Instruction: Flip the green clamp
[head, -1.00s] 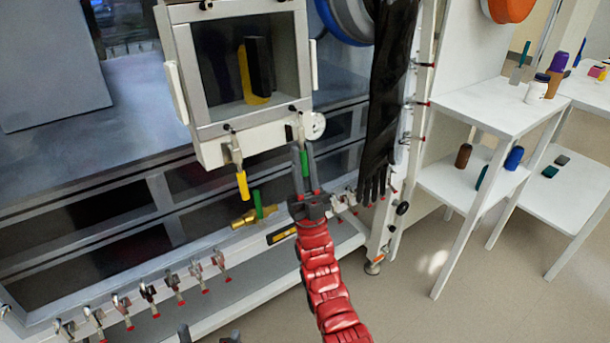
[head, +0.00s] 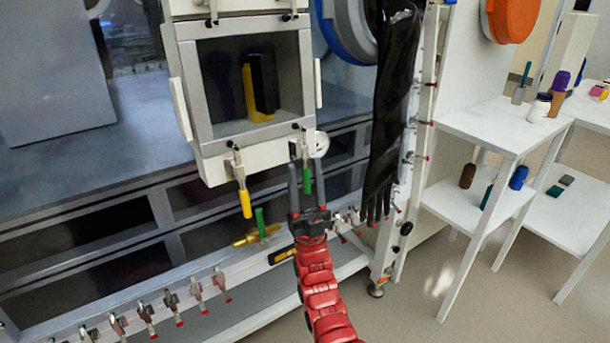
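The green clamp (head: 307,181) hangs with its handle down at the lower right front of the white-framed box. My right gripper (head: 306,164) points up at it, with one grey finger on each side of the green handle. Gaps show between the fingers and the handle, so it looks open; whether either finger touches the handle I cannot tell. A similar clamp with a yellow handle (head: 245,203) hangs to the left, also pointing down. My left gripper is not in view.
The box window (head: 225,115) is above the clamps, with a round gauge (head: 316,144) beside the green one. A brass valve with a green lever (head: 260,224) is below left. A black glove (head: 383,150) hangs close on the right. White shelves (head: 480,125) stand farther right.

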